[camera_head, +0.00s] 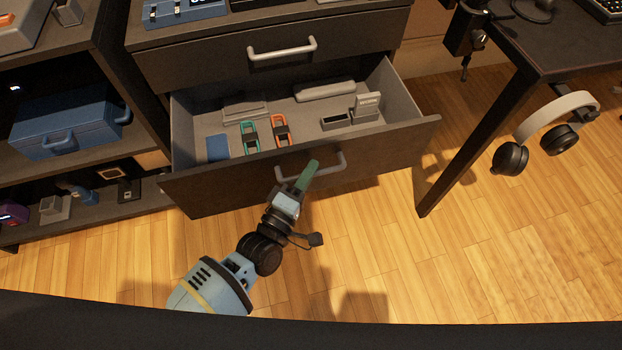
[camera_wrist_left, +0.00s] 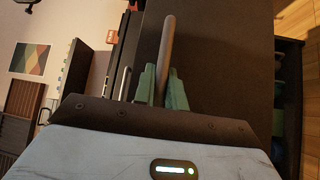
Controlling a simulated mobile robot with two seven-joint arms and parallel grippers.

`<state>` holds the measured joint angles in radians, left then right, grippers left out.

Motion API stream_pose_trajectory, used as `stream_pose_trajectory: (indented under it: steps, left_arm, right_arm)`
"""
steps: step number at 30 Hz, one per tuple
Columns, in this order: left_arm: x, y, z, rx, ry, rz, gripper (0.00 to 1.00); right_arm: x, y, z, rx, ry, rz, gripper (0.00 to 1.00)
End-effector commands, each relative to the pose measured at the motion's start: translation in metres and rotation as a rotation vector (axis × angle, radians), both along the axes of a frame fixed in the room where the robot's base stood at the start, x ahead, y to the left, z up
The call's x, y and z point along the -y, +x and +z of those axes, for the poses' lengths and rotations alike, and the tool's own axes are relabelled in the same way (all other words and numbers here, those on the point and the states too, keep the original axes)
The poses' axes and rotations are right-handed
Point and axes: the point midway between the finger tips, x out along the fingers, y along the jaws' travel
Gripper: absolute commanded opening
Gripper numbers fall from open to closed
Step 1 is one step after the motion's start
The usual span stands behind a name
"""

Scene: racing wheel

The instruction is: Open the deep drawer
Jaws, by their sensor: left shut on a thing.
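The deep drawer (camera_head: 215,195) is the lower drawer of the dark cabinet. It stands well out, with its inside in view in the head view. Its grey bar handle (camera_head: 328,172) is on the front panel, and the handle also shows in the left wrist view (camera_wrist_left: 167,45). My left gripper (camera_head: 308,175) is at the left part of this handle. In the left wrist view its green fingers (camera_wrist_left: 162,87) are shut on the handle, one on each side. My right gripper is in neither view.
The drawer holds orange (camera_head: 281,131) and green (camera_head: 249,137) clip-like items, a blue item and grey boxes. The upper drawer (camera_head: 200,68) is shut. A shelf with a blue toolbox (camera_head: 65,130) stands left. Headphones (camera_head: 545,130) hang by the desk at right. The wooden floor (camera_head: 400,270) in front is clear.

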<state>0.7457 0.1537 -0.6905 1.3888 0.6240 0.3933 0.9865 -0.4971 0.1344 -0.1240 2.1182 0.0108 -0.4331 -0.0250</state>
Motion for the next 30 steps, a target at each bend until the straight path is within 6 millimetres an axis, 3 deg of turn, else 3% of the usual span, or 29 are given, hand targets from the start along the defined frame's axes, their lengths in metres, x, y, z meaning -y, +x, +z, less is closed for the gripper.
stream_pose_trajectory:
  steps: [5,6,8,19,30]
  left_arm:
    - [-0.001,0.0,0.0,-0.002,0.0,0.002,0.0]
    - [-0.001,0.0,0.0,-0.002,0.0,0.002,0.14]
    - [-0.001,0.0,0.0,-0.001,-0.001,0.001,0.22]
    - [-0.003,-0.005,-0.001,-0.002,0.001,0.0,0.22]
    - [-0.028,-0.054,-0.008,-0.003,0.001,0.0,0.22]
  right_arm:
    - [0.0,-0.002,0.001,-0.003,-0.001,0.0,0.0]
    - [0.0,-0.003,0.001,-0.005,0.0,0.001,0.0]
    - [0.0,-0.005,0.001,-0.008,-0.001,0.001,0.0]
    - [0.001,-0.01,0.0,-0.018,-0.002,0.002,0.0]
    - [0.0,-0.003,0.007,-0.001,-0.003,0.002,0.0]
